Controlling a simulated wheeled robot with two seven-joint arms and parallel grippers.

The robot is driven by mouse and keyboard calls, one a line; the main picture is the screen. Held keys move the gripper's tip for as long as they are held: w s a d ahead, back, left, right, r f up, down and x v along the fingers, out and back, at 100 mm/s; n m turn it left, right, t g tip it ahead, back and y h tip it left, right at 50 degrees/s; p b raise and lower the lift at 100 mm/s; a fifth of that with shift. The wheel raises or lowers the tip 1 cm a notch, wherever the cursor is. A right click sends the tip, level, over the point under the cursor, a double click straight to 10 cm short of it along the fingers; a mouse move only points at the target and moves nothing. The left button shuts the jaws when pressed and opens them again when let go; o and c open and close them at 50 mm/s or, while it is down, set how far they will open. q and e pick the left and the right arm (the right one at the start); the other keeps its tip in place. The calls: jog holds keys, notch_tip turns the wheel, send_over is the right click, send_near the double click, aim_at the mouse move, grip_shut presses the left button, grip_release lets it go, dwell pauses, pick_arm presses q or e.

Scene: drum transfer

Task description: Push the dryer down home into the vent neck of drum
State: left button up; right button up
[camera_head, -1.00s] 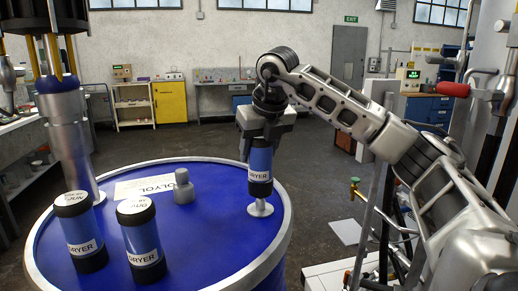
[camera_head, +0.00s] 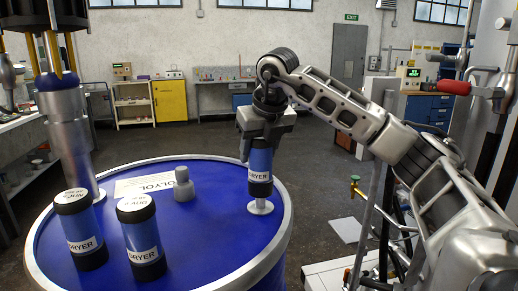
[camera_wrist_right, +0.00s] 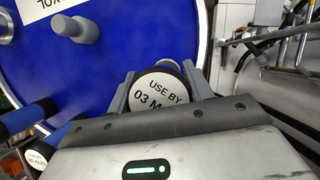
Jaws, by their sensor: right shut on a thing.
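My right gripper (camera_head: 263,135) is shut on a blue dryer (camera_head: 260,163) with black ends and a white label. It holds the dryer about upright over the vent neck (camera_head: 260,206) near the right rim of the blue drum (camera_head: 200,235). The neck's pale flange shows just below the dryer's black lower end; whether the stem is fully seated is hidden. In the right wrist view the dryer's white top (camera_wrist_right: 158,92), marked USE BY, sits between the fingers. My left gripper is not in view.
Two more dryers (camera_head: 79,230) (camera_head: 140,238) stand on the drum at the front left. A grey capped bung (camera_head: 183,186) and a white POLYOL label (camera_head: 145,186) lie behind them. A tall silver pump tube (camera_head: 72,145) stands at the drum's left rear.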

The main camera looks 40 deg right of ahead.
aim_at(259, 167)
dwell(0.4)
jog(key=shift+f, duration=0.3)
dwell(0.8)
jog(key=shift+f, duration=0.2)
dwell(0.3)
dwell(0.4)
jog(key=shift+f+b, duration=0.3)
jog(key=shift+f, duration=0.35)
jog(key=shift+f+b, duration=0.8)
jog(key=shift+b, duration=0.05)
jog(key=shift+f, duration=0.15)
